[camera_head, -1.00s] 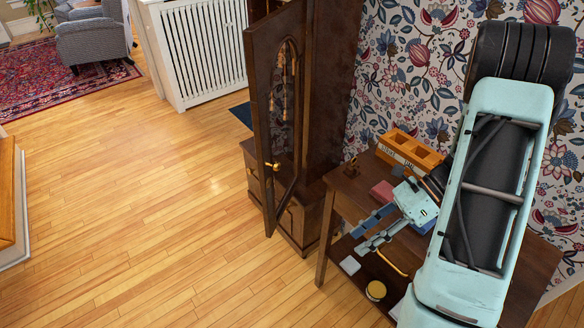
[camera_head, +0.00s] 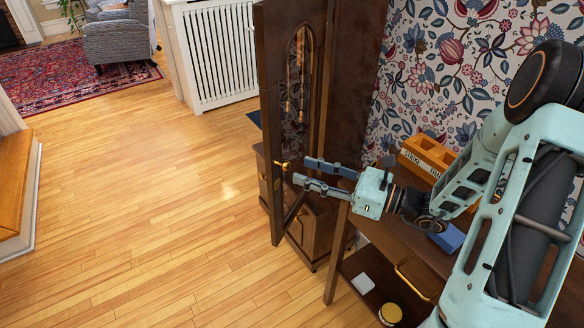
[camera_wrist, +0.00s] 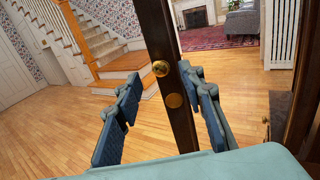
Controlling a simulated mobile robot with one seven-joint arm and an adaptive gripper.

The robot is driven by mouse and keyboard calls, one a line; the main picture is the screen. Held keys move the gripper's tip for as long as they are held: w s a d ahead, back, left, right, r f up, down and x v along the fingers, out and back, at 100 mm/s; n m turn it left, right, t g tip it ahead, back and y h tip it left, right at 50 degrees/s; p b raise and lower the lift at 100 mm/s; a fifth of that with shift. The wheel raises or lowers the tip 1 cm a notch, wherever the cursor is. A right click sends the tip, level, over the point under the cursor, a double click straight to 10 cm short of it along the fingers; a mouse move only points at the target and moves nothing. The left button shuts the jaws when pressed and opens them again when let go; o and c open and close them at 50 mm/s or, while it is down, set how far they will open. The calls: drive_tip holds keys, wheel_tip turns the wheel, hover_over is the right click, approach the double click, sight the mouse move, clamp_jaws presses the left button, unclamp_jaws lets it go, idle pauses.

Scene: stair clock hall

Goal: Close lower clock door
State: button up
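The tall dark wooden clock (camera_head: 350,90) stands against the wall, with its lower door (camera_head: 270,120) swung open toward the floor side. The door has a glazed arched panel and a brass knob (camera_head: 282,165). My gripper (camera_head: 306,172) is open, its two fingers apart and pointing at the door edge near the knob. In the wrist view the door's edge (camera_wrist: 172,75) rises between the fingers, with the brass knob (camera_wrist: 161,68) just beyond the fingertips and a round brass disc (camera_wrist: 174,101) below it. I cannot tell whether either finger touches the door.
A dark side table (camera_head: 385,235) with an orange divided box (camera_head: 428,155) and a blue block (camera_head: 447,238) stands right of the clock, under my arm. A yellow-lidded jar (camera_head: 390,314) sits on its lower shelf. The floor (camera_head: 140,210) to the left is clear.

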sight(289, 166)
drive_tip(key=x, duration=0.4)
drive_tip(key=shift+w+a, duration=0.15)
drive_tip(key=shift+a, duration=0.25)
clamp_jaws()
